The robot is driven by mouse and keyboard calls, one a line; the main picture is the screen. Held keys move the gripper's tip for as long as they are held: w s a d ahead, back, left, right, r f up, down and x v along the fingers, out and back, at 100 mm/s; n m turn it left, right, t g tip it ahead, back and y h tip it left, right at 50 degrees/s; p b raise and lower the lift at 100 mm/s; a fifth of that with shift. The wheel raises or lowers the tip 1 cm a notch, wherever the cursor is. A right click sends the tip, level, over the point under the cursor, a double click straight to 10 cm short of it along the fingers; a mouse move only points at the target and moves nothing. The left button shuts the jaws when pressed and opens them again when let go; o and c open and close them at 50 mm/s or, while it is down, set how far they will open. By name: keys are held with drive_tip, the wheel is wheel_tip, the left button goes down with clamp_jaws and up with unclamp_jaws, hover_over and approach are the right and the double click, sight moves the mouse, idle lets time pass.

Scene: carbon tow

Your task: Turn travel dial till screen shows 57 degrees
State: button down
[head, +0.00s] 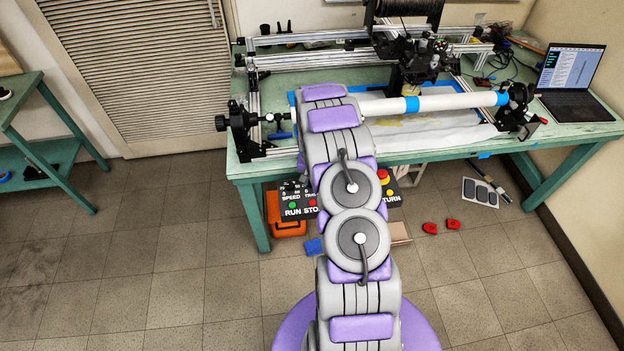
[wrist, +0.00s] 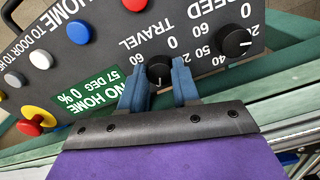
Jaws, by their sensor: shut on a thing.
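The travel dial (wrist: 159,69) is a black knob with a white mark, under the label TRAVEL on the dark control panel (wrist: 108,62). My gripper (wrist: 158,76) is shut on it, with one blue finger on each side. The green screen (wrist: 84,104) reads "NO HOME", "57 DEG" and "0 %"; it appears upside down in the wrist view. In the head view my arm hides the middle of the control panel (head: 298,206), and the gripper and dial do not show.
The speed dial (wrist: 235,42) is close to the right of my fingers. A red button (wrist: 135,4), a blue button (wrist: 79,33) and a red mushroom button (wrist: 36,122) are also on the panel. The green workbench (head: 250,168) carries a winding machine and a laptop (head: 572,80).

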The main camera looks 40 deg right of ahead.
drive_tip(key=shift+w, duration=0.1)
drive_tip(key=c, duration=0.8)
unclamp_jaws()
drive_tip(key=shift+r, duration=0.15)
wheel_tip(320, 180, up, 17)
drive_tip(key=p, duration=0.2)
drive_tip(key=shift+d+p, duration=0.1)
drive_tip(key=shift+p, duration=0.3)
